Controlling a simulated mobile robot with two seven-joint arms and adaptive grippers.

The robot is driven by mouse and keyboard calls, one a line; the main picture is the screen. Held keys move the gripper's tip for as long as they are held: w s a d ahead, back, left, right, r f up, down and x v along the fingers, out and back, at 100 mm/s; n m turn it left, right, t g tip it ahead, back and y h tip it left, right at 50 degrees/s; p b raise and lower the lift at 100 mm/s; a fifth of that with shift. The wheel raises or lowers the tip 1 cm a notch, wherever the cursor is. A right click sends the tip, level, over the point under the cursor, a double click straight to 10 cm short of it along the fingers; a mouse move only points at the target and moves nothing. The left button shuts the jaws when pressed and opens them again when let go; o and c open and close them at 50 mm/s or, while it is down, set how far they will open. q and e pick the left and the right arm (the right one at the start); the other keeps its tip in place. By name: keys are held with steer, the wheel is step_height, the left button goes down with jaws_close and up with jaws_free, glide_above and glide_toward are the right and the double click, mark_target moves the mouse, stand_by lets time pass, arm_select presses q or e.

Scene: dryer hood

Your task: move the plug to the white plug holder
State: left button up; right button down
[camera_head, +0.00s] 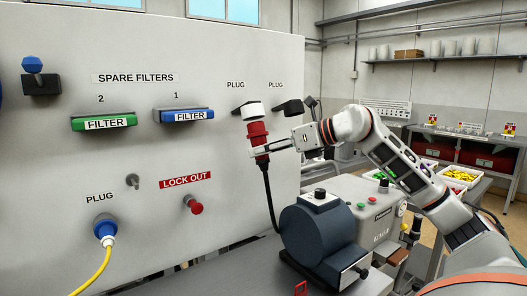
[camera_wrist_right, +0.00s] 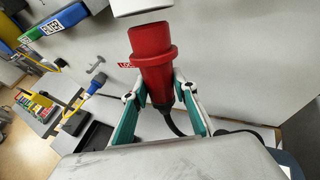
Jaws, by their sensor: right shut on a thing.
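The red plug (camera_head: 257,133) hangs upright with a black cable running down from it. My right gripper (camera_head: 262,150) is shut on the plug's lower body. The white plug holder (camera_head: 252,109) is on the panel under the left of two PLUG labels, directly above the plug. In the right wrist view the plug (camera_wrist_right: 154,68) stands between both fingers of the gripper (camera_wrist_right: 158,95). Its top end lies just below the white holder (camera_wrist_right: 142,6), with a narrow gap in that picture. The plug's inside and the holder's underside are hidden. My left gripper is out of view.
A black plug holder (camera_head: 289,107) sits right of the white one. A dark blue motor-like unit (camera_head: 318,234) stands below, near the cable. The panel also bears a green filter (camera_head: 104,122), a blue filter (camera_head: 184,115), a red lock-out knob (camera_head: 195,207) and a blue plug (camera_head: 104,228).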

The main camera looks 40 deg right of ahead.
mark_target(261, 133)
steer(key=shift+b, duration=0.4)
stand_by(1.3)
steer(key=shift+w+d+r+p, duration=0.1)
steer(key=shift+w+r+p, duration=0.1)
steer(key=shift+r+p, duration=0.5)
steer(key=shift+w+r+p, duration=0.15)
steer(key=shift+r+p, duration=0.3)
steer(key=shift+p, duration=0.45)
steer(key=shift+r, duration=0.1)
steer(key=shift+w+r+p, duration=0.1)
steer(key=shift+r+p, duration=0.25)
steer(key=shift+p, duration=0.15)
steer(key=shift+r, duration=0.1)
steer(key=shift+w+r+p, duration=0.1)
steer(key=shift+r+p, duration=0.1)
steer(key=shift+p, duration=0.2)
steer(key=shift+w+r+p, duration=0.1)
steer(key=shift+r+p, duration=0.15)
steer(key=shift+p, duration=0.15)
